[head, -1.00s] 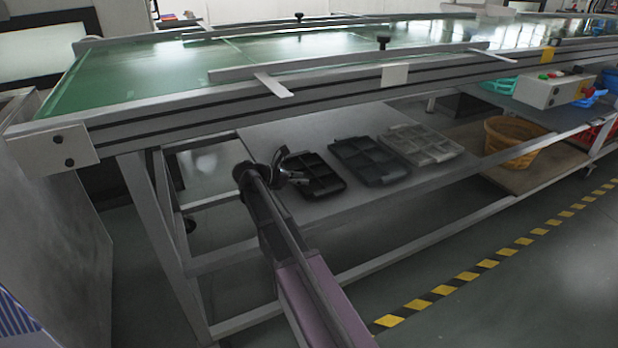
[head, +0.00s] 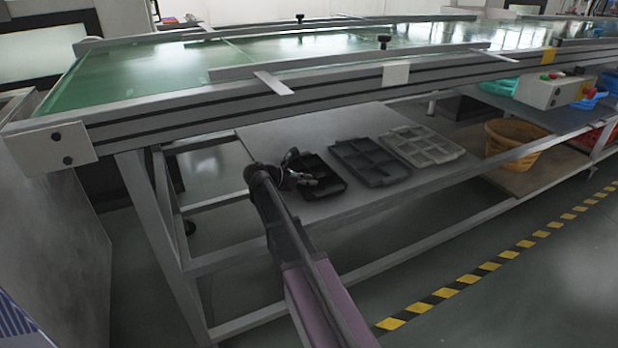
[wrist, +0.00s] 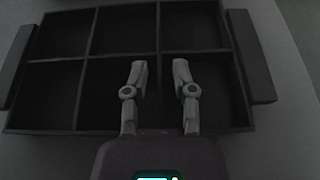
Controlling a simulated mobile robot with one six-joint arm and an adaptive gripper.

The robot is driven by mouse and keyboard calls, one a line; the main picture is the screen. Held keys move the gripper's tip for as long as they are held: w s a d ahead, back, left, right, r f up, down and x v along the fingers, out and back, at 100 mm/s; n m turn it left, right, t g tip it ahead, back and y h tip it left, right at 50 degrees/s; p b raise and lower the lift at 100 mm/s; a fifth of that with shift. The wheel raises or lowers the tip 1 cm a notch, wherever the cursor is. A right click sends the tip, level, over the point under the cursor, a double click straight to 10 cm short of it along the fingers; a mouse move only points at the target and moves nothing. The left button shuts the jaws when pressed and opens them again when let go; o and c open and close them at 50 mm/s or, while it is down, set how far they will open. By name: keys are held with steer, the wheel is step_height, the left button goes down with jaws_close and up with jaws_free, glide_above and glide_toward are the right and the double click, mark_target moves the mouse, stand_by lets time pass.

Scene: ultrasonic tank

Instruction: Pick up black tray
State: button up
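The black tray (head: 323,187) lies flat on the grey shelf under the conveyor, the leftmost of three trays. It has several compartments, and my gripper hides part of its left side in the head view. In the wrist view the black tray (wrist: 155,52) fills the upper part of the picture, with a raised handle piece at each side. My gripper (wrist: 160,70) is open, its two fingers apart with nothing between them. The fingertips show over the tray's near compartments. I cannot tell how high above the tray they are.
A dark grey tray (head: 369,177) and a light grey tray (head: 430,162) lie to the right on the shelf (head: 262,152). The conveyor's long side rail (head: 330,83) runs above them. An orange basket (head: 512,143) stands further right. A shelf-front bar (head: 400,187) crosses in front.

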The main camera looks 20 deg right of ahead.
mark_target(309, 170)
jaws_close()
steer(key=shift+r, duration=0.15)
step_height(309, 170, up, 4)
steer(key=p, duration=0.3)
steer(key=shift+f+p, duration=0.25)
steer(key=shift+p, duration=0.15)
steer(key=s+d, duration=0.2)
steer(key=s, duration=0.3)
steer(key=s+d+p, duration=0.1)
steer(key=s, duration=0.4)
steer(key=s+d+r, duration=0.1)
steer(key=s+d, duration=0.1)
steer(key=s, duration=0.3)
steer(key=shift+d+r, duration=0.1)
steer(key=shift+d, duration=0.25)
